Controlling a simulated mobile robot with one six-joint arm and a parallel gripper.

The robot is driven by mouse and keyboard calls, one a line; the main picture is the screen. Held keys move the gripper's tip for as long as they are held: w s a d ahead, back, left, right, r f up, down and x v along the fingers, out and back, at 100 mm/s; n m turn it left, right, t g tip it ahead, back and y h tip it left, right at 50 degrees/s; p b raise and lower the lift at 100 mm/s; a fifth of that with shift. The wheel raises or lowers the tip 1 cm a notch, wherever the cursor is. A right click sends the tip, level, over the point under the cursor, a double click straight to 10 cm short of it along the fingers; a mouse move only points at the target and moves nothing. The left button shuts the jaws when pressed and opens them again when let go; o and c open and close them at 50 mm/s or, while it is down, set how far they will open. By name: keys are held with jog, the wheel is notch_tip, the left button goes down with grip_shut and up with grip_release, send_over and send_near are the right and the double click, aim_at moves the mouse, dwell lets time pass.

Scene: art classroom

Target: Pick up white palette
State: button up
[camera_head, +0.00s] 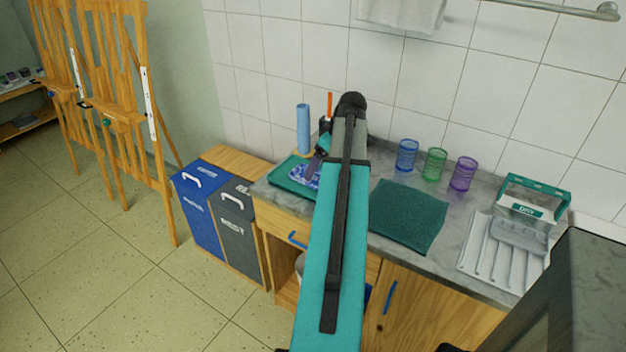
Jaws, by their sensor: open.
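A white palette with blue patches (303,174) lies in a teal tray (283,184) at the left end of the counter. The arm covers its right side. My gripper (313,170) shows only in part, as a dark piece beside my teal arm. It is over or close to the palette's right part, and I cannot tell whether it touches it. It is open, with nothing seen between the jaws. Most of the gripper is hidden behind the arm.
A blue roll (303,130) stands behind the tray. A dark green cloth (408,216) lies right of the arm. Blue, green and purple cups (407,155) stand along the wall. A ridged white drainer (480,255) and a DRY box (533,190) are at right.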

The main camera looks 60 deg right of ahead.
aim_at(316, 180)
jog(key=shift+p+x, duration=0.5)
jog(key=shift+x, duration=1.9)
jog(key=c, duration=1.2)
jog(key=shift+o, duration=0.2)
jog(key=shift+r, duration=0.1)
jog(key=shift+r+b, duration=0.45)
jog(key=shift+r, duration=1.15)
jog(key=s+a, duration=0.2)
jog(key=s, duration=0.2)
jog(key=s+a+r+b, duration=0.1)
jog(key=s+a, duration=0.2)
jog(key=s, duration=0.2)
jog(key=s+a+b, duration=0.1)
jog(key=s+a, duration=0.1)
jog(key=s, duration=0.3)
jog(key=shift+s+a+r, duration=0.15)
jog(key=shift+a+r, duration=0.15)
